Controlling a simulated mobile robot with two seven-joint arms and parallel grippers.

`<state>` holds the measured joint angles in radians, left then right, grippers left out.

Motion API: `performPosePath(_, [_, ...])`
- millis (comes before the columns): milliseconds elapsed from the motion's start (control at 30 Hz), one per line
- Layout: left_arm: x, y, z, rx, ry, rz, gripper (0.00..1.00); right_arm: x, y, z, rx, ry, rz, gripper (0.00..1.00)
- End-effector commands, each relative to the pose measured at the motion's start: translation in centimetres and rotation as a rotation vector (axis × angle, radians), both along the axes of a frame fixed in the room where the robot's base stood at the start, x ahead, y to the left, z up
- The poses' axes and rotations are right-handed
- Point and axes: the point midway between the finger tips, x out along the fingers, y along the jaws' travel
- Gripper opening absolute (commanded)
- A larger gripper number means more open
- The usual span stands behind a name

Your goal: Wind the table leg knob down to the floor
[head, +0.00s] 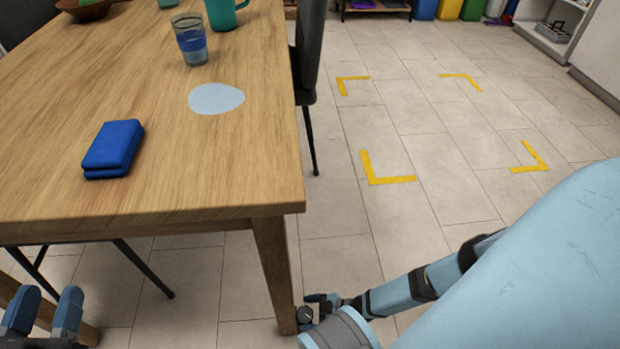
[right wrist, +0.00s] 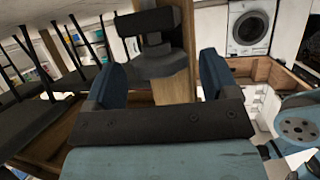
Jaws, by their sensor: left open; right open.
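The wooden table (head: 190,130) stands at the left of the head view, and its near right leg (head: 272,275) reaches down to the floor. The dark knob (head: 304,314) is at the foot of that leg. In the right wrist view, the dark knob (right wrist: 155,60) shows in front of the leg (right wrist: 168,90). My right gripper (head: 322,305) is low beside the foot of the leg. Its open fingers (right wrist: 162,70) stand on either side of the knob, with gaps visible. My left gripper (head: 45,312) is open and empty at the lower left, away from the knob.
A blue folded cloth or wallet (head: 112,148), a glass (head: 190,40), a teal mug (head: 222,12) and a pale round patch (head: 216,98) are on the tabletop. A dark chair (head: 308,50) stands beyond the table. The tiled floor at right is clear, with yellow corner marks (head: 385,180).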

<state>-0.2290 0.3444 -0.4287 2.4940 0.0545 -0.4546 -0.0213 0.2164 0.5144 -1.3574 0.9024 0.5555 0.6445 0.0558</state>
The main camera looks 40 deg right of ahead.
Motion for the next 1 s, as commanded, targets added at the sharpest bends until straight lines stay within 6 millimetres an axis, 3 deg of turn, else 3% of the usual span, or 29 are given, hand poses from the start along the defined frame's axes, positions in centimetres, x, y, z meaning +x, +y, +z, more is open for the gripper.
performPosePath(233, [-0.12,0.06,-0.02,0.007,0.000,-0.002,0.43,0.03,0.02,0.00,-0.001,0.001,0.000,0.80])
performPosePath(400, [-0.15,0.03,-0.10,0.004,0.004,-0.001,0.43,0.01,0.00,-0.01,-0.001,0.001,0.000,0.41])
performPosePath(467, [-0.15,0.01,-0.10,0.002,0.005,0.000,0.43,0.01,0.00,-0.01,-0.001,0.001,0.000,0.30])
performPosePath(767, [-0.05,-0.19,0.27,-0.018,0.033,0.000,0.43,-0.13,0.31,0.16,0.002,0.000,-0.083,0.30])
performPosePath(1000, [-0.51,-0.34,-0.59,-0.035,0.079,-0.002,0.43,-0.13,0.16,0.03,0.000,0.000,-0.137,0.30])
